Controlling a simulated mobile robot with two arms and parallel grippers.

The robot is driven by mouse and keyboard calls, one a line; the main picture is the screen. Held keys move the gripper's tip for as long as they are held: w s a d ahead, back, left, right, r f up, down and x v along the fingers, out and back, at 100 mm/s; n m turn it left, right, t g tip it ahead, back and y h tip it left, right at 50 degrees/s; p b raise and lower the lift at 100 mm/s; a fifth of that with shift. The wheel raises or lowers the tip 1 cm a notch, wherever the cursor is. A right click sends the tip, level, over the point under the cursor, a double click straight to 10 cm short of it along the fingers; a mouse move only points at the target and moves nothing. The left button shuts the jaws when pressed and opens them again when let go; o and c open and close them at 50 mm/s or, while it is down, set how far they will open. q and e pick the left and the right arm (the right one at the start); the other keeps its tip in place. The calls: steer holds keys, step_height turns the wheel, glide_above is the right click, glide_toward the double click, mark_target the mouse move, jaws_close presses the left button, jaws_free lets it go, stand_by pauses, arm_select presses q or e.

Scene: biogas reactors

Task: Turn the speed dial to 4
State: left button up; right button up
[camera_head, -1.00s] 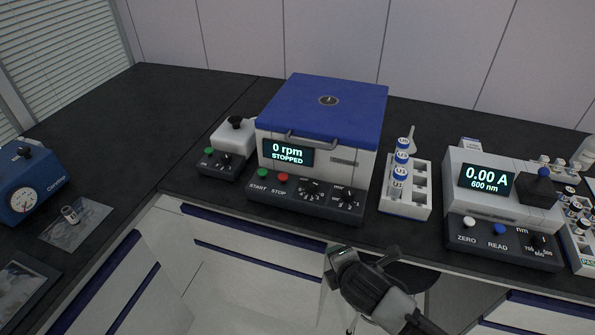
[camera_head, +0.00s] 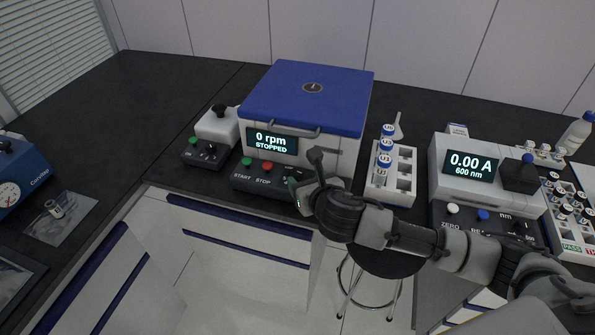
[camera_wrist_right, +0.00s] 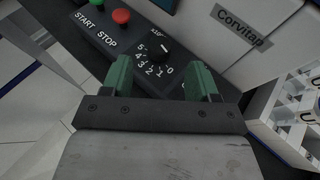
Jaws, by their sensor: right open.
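The centrifuge with a blue lid (camera_head: 310,95) stands on the bench, its display (camera_head: 272,144) reading 0 rpm STOPPED. In the right wrist view its black speed dial (camera_wrist_right: 155,56) has a 0 to 5 scale marked x10³. I cannot read the pointer's setting surely. My right gripper (camera_head: 303,172) is at the right part of the front panel and hides the dials in the head view. In the wrist view the right gripper (camera_wrist_right: 162,76) is open, its green fingertips spread on either side of the dial, with no clear contact. My left gripper is not in view.
Green START (camera_head: 247,161) and red STOP (camera_head: 267,167) buttons are left of the gripper. A white tube rack (camera_head: 403,185) stands close on the right, then a photometer (camera_head: 445,155). A stool (camera_head: 385,262) is below my right arm.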

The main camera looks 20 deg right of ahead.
mark_target(296, 171)
steer(key=x, duration=0.6)
steer(key=shift+d, duration=0.1)
steer(key=shift+c, duration=0.2)
steer(key=c, duration=0.9)
steer(key=shift+a+r+m+h+p, duration=0.15)
steer(key=shift+m+h+p, duration=0.8)
steer(key=shift+h, duration=0.1)
steer(key=shift+a+r+m+h+p, duration=0.1)
steer(key=shift+m+h+p, duration=0.75)
steer(key=shift+h+p, duration=0.15)
steer(key=m+g+h+p, duration=0.2)
steer(key=m+h, duration=0.1)
steer(key=h, duration=0.1)
steer(key=shift+a+f+m, duration=0.1)
steer(key=shift+m, duration=0.2)
steer(key=shift+w+a+m+g+h+p, duration=0.1)
steer(key=shift+m+g+h+p, duration=0.5)
steer(key=shift+m+h, duration=0.3)
steer(key=shift+f+m+g+h, duration=0.1)
steer(key=shift+m+g+h, duration=0.65)
steer(key=shift+m, duration=0.15)
steer(key=shift+w+m+g+h, duration=0.15)
steer(key=shift+m+g+h, duration=0.95)
steer(key=shift+m+g, duration=0.45)
steer(key=shift+m, duration=0.25)
